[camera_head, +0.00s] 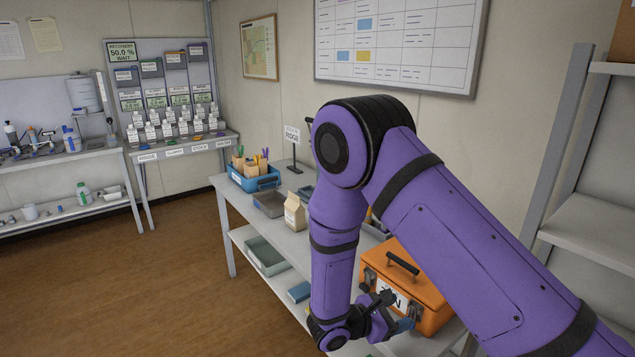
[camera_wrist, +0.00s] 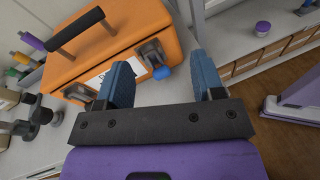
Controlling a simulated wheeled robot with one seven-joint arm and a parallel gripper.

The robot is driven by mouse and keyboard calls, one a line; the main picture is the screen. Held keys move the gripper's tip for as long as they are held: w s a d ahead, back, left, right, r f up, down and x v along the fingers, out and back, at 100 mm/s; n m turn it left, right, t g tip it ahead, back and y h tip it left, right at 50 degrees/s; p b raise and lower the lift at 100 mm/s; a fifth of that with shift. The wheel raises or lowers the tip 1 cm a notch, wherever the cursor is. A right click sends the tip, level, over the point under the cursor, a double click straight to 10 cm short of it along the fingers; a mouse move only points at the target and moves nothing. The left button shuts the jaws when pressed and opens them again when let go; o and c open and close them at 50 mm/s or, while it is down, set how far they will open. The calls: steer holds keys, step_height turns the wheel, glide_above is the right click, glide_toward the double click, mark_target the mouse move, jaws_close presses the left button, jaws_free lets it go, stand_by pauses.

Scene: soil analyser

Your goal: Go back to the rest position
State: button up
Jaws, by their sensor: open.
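My purple arm reaches over a shelved table from the right in the head view, with its forearm hanging down. In the head view the gripper (camera_head: 405,322) is partly hidden, in front of an orange case (camera_head: 412,270) with a black handle. The orange case (camera_wrist: 130,35) also shows in the wrist view, close behind the left finger. I cannot tell whether finger and case touch.
The white table (camera_head: 225,193) also bears a blue bin (camera_head: 253,182), a grey tray (camera_head: 268,203) and a paper carton (camera_head: 294,212). A grey shelf rack (camera_head: 590,225) stands at the right. The brown floor (camera_head: 130,285) to the left is clear.

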steer(key=s+d+r+m+g+y, duration=0.2)
steer(key=d+r+m, duration=0.15)
steer(key=r, duration=0.35)
steer(key=s+d+r+m+g+y, duration=0.2)
steer(key=s+d+r+m+g, duration=0.15)
steer(key=r, duration=0.45)
steer(key=s+d+r+m+g+y, duration=0.2)
steer(key=d+r+m, duration=0.15)
steer(key=r, duration=0.35)
steer(key=s+d+r+m+t+y, duration=0.1)
steer(key=s+r+m+t+y, duration=0.5)
steer(key=s+r, duration=0.9)
steer(key=s+m+y, duration=0.2)
steer(key=m, duration=0.2)
steer(key=shift+r+t+y, duration=0.15)
steer(key=shift+t+y, duration=0.15)
steer(key=shift+t, duration=0.05)
